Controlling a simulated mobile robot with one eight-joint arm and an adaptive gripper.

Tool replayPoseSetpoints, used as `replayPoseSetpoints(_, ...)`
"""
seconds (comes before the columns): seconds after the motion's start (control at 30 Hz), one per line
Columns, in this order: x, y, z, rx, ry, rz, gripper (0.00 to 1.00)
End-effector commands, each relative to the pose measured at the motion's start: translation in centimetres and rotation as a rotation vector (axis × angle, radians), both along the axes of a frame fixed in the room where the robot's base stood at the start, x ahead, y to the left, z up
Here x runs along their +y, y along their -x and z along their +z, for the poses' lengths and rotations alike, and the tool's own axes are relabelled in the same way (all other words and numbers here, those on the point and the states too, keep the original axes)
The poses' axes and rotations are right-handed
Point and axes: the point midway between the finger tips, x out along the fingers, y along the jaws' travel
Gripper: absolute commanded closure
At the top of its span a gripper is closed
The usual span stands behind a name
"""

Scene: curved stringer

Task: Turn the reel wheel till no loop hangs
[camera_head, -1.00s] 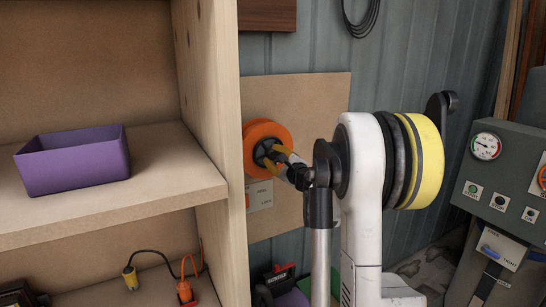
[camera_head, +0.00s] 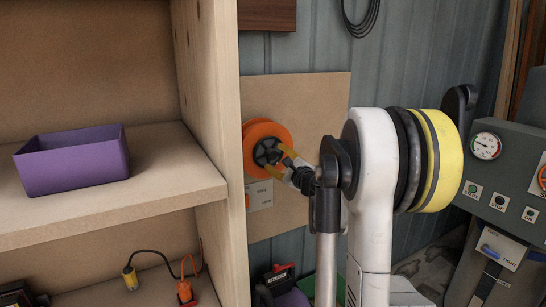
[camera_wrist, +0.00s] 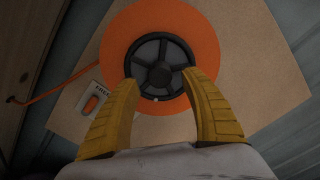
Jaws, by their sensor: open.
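The orange reel wheel (camera_head: 250,133) with a dark spoked hub (camera_head: 266,152) is mounted on a tan board. In the wrist view, the orange reel (camera_wrist: 118,42) and its black hub (camera_wrist: 160,52) face me. My gripper (camera_head: 283,166) has yellow fingers, spread apart and empty. In the wrist view the gripper's fingertips (camera_wrist: 163,82) overlap the lower edges of the hub, one to each side; I cannot tell if they touch it. An orange cord (camera_wrist: 62,84) runs from the reel down to the left in the wrist view. No hanging loop shows clearly.
A small plate with an orange switch (camera_wrist: 92,103) sits below the reel on the tan board (camera_head: 315,95). A wooden shelf (camera_head: 165,190) with a purple bin (camera_head: 75,165) stands left. A grey control panel (camera_head: 510,165) with a gauge stands right.

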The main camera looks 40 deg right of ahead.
Motion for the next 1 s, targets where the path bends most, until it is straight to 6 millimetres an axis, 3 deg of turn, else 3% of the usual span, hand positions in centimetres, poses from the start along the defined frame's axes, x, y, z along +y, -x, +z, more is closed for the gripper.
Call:
replayPoseSetpoints(0.2, 1.1, 5.0, 0.0, 0.0, 0.0, -0.004, 0.46)
replayPoseSetpoints(0.4, 1.8, 8.0, 0.0, 0.0, 0.0, -0.001, 0.46)
replayPoseSetpoints(1.0, 2.1, 8.8, 0.0, 0.0, 0.0, -0.001, 0.46)
